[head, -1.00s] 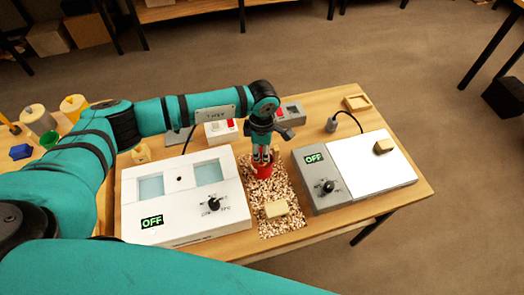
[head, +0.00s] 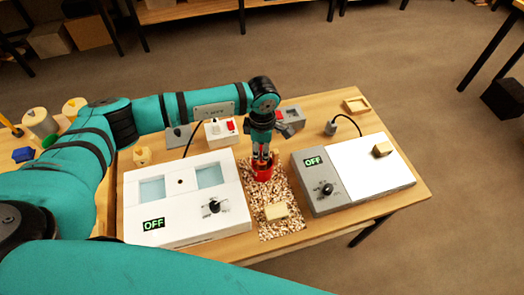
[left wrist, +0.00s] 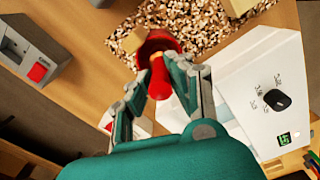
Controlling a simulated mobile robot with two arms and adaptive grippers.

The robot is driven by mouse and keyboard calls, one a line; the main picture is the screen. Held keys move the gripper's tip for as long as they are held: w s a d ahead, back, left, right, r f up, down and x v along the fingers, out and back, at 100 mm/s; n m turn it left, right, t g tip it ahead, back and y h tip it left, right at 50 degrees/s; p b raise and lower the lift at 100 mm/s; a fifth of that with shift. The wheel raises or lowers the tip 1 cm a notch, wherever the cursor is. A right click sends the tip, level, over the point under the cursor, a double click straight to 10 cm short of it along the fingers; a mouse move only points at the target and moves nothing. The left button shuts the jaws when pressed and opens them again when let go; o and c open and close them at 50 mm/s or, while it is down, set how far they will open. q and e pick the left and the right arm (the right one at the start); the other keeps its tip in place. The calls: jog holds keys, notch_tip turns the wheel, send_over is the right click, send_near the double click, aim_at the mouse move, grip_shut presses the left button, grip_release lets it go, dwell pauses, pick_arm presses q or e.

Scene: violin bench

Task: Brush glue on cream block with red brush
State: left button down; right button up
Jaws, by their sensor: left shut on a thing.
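The red brush (left wrist: 184,84) has its red handle between the fingers of my left gripper (head: 262,153). That gripper (left wrist: 172,84) is shut on the handle, above the red pot (head: 264,172). The pot (left wrist: 160,44) shows behind the handle in the left wrist view; the brush's lower end is hidden there, so I cannot tell how deep it sits. The cream block (head: 276,211) lies on the speckled mat (head: 281,230), in front of the pot and apart from it. My right gripper is not in view.
A white device (head: 190,228) with two windows and a knob stands left of the mat, reading OFF. A grey and white device (head: 327,205) stands right, also OFF, with a small wooden block (head: 381,150) on it. A red-switched box (head: 220,131) is behind.

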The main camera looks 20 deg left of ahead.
pick_arm(q)
jog(key=shift+r+p, duration=0.95)
jog(key=shift+r, duration=1.2)
